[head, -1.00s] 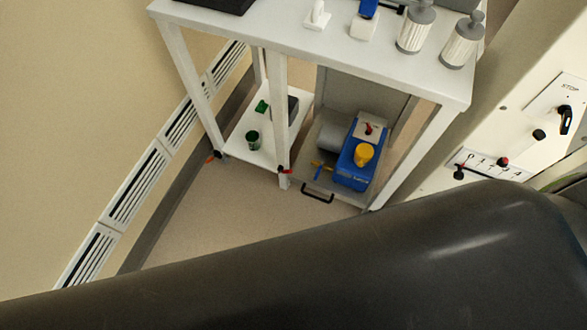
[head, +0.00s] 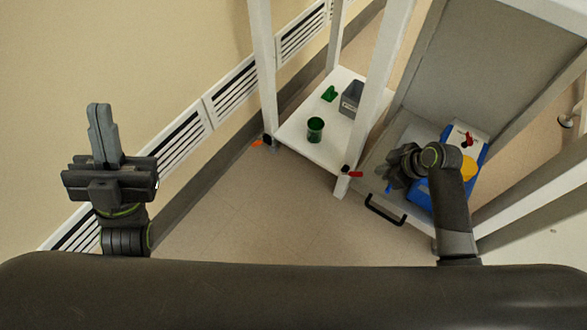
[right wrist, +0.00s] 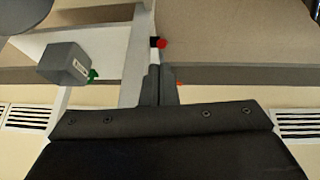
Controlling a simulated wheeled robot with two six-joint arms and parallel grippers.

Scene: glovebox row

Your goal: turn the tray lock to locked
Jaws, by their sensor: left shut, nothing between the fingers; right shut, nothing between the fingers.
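A small lever with a red grip and black pivot (head: 352,173) sits on the shelf post beside the pull-out tray (head: 372,185); it looks like the tray lock. Its grip points right in the head view, roughly level. It also shows in the right wrist view (right wrist: 161,43), just beyond the fingertips in the picture. My right gripper (head: 391,178) is shut and empty, over the tray and to the right of the lever, apart from it. Its shut fingers show in the right wrist view (right wrist: 158,76). My left gripper (head: 99,108) is shut and empty, far left, pointing up.
An orange lever (head: 259,142) sits farther left. Floor in front is clear.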

